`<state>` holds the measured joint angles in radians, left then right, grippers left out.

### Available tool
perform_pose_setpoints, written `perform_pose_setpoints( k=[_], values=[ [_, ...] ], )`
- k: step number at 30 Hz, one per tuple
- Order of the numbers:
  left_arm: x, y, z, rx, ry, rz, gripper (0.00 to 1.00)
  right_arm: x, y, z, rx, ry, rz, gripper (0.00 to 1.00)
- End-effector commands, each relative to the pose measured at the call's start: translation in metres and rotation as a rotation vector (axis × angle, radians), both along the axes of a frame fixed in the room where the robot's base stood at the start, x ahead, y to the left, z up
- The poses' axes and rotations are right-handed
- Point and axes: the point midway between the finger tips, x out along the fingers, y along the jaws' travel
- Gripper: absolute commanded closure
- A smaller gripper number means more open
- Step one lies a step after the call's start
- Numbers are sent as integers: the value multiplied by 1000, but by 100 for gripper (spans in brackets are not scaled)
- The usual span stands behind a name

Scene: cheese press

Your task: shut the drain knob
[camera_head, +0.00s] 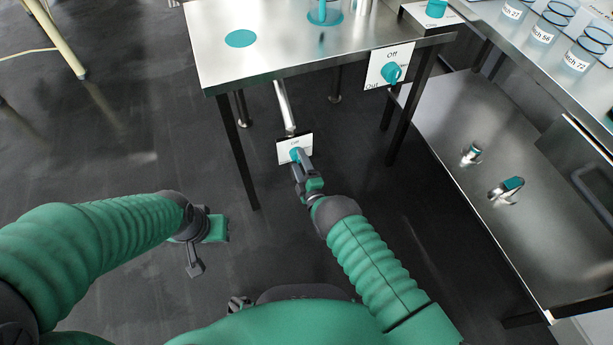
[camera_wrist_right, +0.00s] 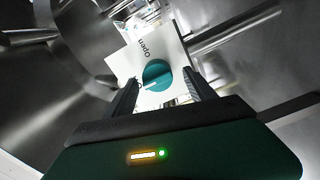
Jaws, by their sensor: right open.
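The drain knob (camera_head: 295,153) is teal and sits on a white label plate (camera_head: 307,142) at the lower end of a pipe under the steel table. In the right wrist view the knob (camera_wrist_right: 157,75) shows a pale pointer mark toward the lower left. The word "Open" stands above it on the plate (camera_wrist_right: 140,55); another label at lower left is mostly hidden. My right gripper (camera_head: 298,162) is open, its fingers (camera_wrist_right: 163,88) on either side of the knob; I cannot tell whether they touch it. My left gripper (camera_head: 205,250) hangs over the floor, away from the knob.
The steel table (camera_head: 205,50) stands above the knob, with dark legs nearby. A second teal knob (camera_head: 391,73) with an "Off" plate is on its front edge. A steel bench (camera_head: 450,130) with labelled containers above is at the right.

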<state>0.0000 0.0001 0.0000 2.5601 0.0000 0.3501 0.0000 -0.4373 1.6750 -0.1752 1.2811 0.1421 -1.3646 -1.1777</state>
Motion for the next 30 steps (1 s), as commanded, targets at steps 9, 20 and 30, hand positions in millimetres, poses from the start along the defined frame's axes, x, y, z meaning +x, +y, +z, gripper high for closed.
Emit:
perform_pose_setpoints(
  k=[9,20,30],
  values=[
    [0,0,58,0,-1,0,64,-83,-26,7,-3,9,1,36],
    [0,0,83,0,0,0,64,-148,-47,1,-2,4,2,36],
    [0,0,82,0,0,0,64,-151,-48,-1,-1,3,2,36]
  ],
)
